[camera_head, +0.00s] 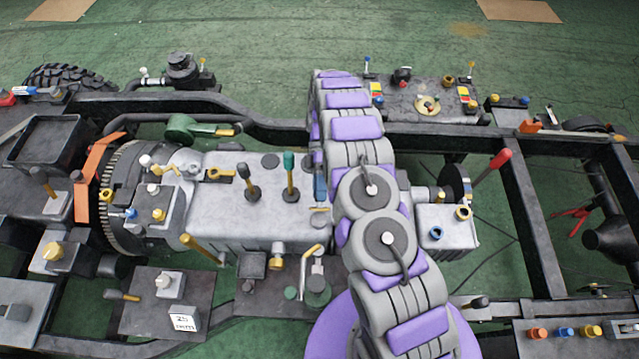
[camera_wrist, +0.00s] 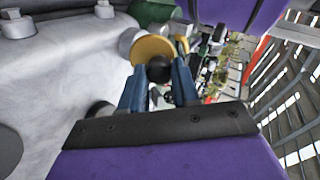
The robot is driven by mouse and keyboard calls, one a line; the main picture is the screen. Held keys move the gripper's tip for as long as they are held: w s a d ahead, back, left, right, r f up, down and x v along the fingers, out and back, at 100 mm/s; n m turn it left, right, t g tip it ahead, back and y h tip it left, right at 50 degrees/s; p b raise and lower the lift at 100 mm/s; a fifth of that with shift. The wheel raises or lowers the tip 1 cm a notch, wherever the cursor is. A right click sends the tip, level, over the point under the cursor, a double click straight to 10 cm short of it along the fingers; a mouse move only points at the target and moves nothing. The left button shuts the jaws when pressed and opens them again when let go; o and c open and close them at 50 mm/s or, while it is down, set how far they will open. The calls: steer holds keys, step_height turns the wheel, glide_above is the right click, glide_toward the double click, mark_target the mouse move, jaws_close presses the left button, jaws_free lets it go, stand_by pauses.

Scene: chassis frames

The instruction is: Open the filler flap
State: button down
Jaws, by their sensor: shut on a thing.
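My gripper (camera_wrist: 160,80) shows in the wrist view with its two blue fingers closed around a small round black knob (camera_wrist: 160,70). A yellow disc (camera_wrist: 152,47) stands just beyond the fingertips; it may be the filler flap, but I cannot tell for certain. Whether the knob belongs to the disc is not clear. In the head view my arm covers most of the gripper, and only a blue part of the gripper (camera_head: 320,188) shows at the right end of the grey gearbox housing (camera_head: 225,205). The knob and disc cannot be made out there.
Black and green levers (camera_head: 290,175) rise from the housing close to the left of my arm. A grey box with yellow and blue ports (camera_head: 448,240) is right of the arm. A red-handled lever (camera_head: 495,165) stands beyond it. Dark chassis rails (camera_head: 450,132) run behind.

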steer(key=shift+w+f+p, duration=0.15)
steer(key=shift+w+p, duration=0.05)
steer(key=shift+p, duration=0.1)
stand_by(0.4)
steer(key=c, duration=1)
jaws_free()
steer(key=shift+w, duration=0.1)
steer(key=shift+c, duration=0.2)
steer(key=shift+o, duration=1.1)
steer(key=s+d+r, duration=0.2)
steer(key=s, duration=0.5)
steer(key=s+d+r, duration=0.2)
steer(key=s+r, duration=0.1)
steer(key=s, duration=0.5)
steer(key=shift+s+d+p, duration=0.25)
steer(key=shift+d+p, duration=0.15)
